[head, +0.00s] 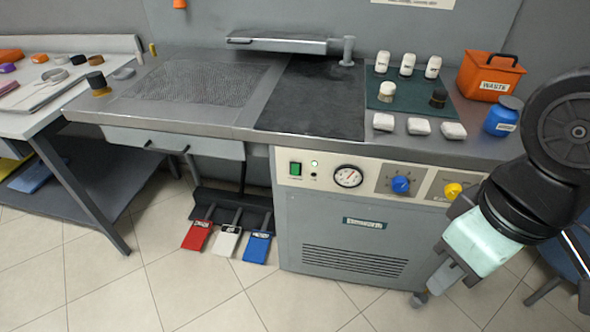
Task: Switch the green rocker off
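The green rocker (295,169) is a small upright green switch in a dark frame, at the left end of the cream control panel (329,183) on the front of the grey machine. The rocker's exact tilt is too small to tell. My gripper (437,279) is at the lower right, in front of the cabinet, well right of and lower than the rocker. It points down and left and appears apart from the rocker. Its fingers are partly hidden, so I cannot tell their opening.
A gauge (348,176), a blue knob (401,185) and a yellow knob (453,190) line the panel right of the rocker. Red (198,235), white (227,240) and blue (257,247) pedals sit low at left. Floor before the machine is clear.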

